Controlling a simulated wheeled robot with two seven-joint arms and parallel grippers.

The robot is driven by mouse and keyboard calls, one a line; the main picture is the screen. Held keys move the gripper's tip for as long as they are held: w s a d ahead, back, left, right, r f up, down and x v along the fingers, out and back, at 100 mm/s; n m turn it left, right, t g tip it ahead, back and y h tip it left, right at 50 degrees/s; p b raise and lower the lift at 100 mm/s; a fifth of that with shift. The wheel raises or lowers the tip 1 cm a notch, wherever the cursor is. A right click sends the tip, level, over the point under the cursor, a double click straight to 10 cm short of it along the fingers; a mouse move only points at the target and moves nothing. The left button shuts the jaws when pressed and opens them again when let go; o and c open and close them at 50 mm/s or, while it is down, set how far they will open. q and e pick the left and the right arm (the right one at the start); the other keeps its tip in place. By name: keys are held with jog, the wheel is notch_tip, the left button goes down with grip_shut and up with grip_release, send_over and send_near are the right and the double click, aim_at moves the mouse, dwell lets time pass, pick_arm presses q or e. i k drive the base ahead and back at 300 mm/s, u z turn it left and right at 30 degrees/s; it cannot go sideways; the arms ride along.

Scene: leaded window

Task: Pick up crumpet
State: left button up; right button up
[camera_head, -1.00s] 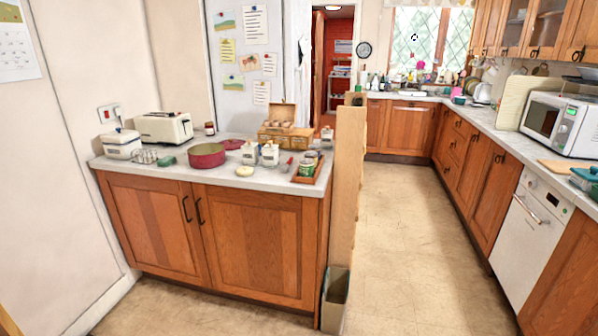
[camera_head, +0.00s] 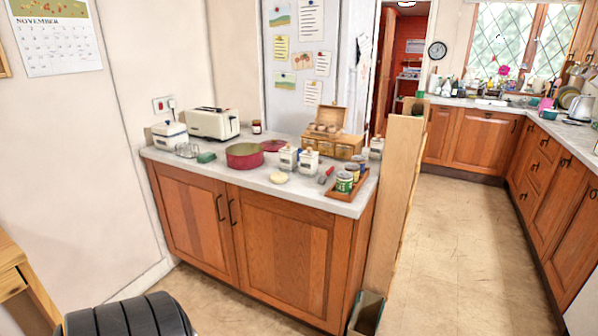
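A small pale round thing, which looks like the crumpet (camera_head: 279,178), lies flat on the light worktop (camera_head: 228,178) near its front edge. It sits in front of the red pot (camera_head: 244,156) and the white canisters (camera_head: 289,158). Neither of my grippers shows in the head view, so nothing is seen near the crumpet.
A toaster (camera_head: 214,123), a white lidded box (camera_head: 169,135), an egg box (camera_head: 326,122) and a wooden tray (camera_head: 348,192) of tins share the worktop. A wooden panel (camera_head: 396,205) and a bin (camera_head: 367,313) stand at its right end. Open floor (camera_head: 465,240) lies to the right.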

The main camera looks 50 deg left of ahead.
aim_at(275, 178)
jog(key=i, duration=3.7)
jog(key=u, duration=2.75)
